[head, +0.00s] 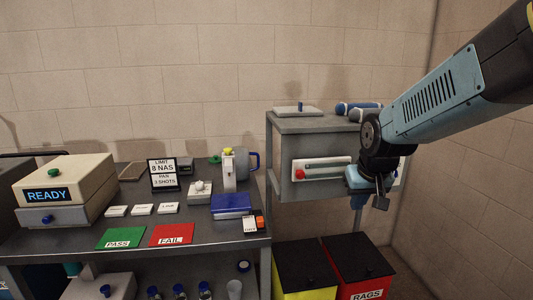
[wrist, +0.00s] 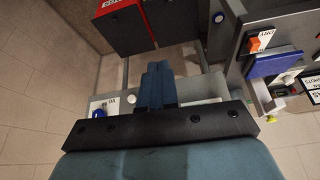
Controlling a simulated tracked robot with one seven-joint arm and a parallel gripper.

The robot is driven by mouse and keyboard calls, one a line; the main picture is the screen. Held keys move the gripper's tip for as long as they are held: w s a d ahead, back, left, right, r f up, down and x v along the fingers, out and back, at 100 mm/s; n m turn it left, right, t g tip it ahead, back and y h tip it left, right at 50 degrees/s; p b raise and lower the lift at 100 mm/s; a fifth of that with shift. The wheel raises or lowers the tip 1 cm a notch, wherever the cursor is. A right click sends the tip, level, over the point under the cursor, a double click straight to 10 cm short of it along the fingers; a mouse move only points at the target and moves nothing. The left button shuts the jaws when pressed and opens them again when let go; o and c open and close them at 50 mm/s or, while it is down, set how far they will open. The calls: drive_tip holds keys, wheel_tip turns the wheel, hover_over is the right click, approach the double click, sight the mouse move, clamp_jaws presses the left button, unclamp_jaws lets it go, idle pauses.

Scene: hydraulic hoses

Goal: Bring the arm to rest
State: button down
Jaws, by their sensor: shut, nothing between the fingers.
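My arm (head: 435,95) reaches in from the upper right in the head view. My gripper (head: 358,203) hangs downward in front of the grey cabinet (head: 285,160) at the right, and covers part of its front. In the wrist view my gripper (wrist: 157,72) shows its two blue fingers together, with nothing between them. The fingers are above the bins' side of the cabinet front in that view; whether they touch anything is hard to tell, but I see no contact.
A workbench (head: 190,222) at left holds a READY box (head: 65,185), a green PASS mat (head: 121,238), a red FAIL mat (head: 171,235) and a blue case (head: 231,205). A yellow bin (head: 304,292) and a red RAGS bin (head: 358,270) stand below my gripper.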

drive_tip(key=s+r, duration=0.3)
drive_tip(key=s, duration=0.4)
drive_tip(key=s+d+r, duration=0.1)
drive_tip(key=s+r, duration=0.3)
drive_tip(key=s, duration=0.3)
drive_tip(key=shift+s+d+r+m+t, duration=0.2)
drive_tip(key=shift+s+r+m+t, duration=0.1)
drive_tip(key=shift+t, duration=0.1)
